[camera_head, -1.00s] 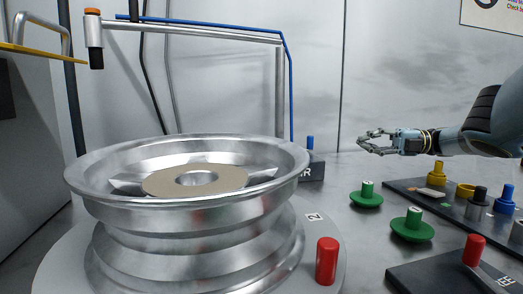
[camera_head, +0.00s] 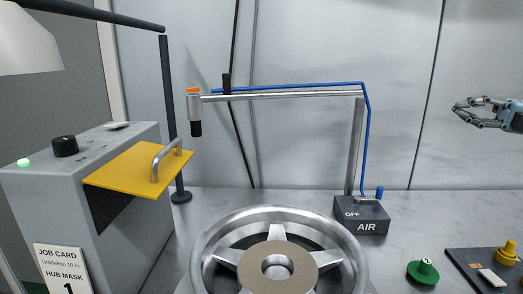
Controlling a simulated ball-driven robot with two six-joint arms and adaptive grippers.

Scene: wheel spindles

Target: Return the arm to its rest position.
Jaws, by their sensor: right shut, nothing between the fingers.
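My right gripper (camera_head: 472,112) is at the right edge in the head view, raised in front of the back wall. It is shut and holds nothing. Only its fingers and part of its body show, and it is clear of the table and of everything on it. My left gripper is not in view.
A silver wheel (camera_head: 216,250) with a tan ring (camera_head: 263,257) on its hub stands front centre. Behind it are an AIR box (camera_head: 366,228) and a pipe arm (camera_head: 290,94). A grey machine with a yellow flap (camera_head: 130,172) stands left. A green knobbed disc (camera_head: 423,276) lies right.

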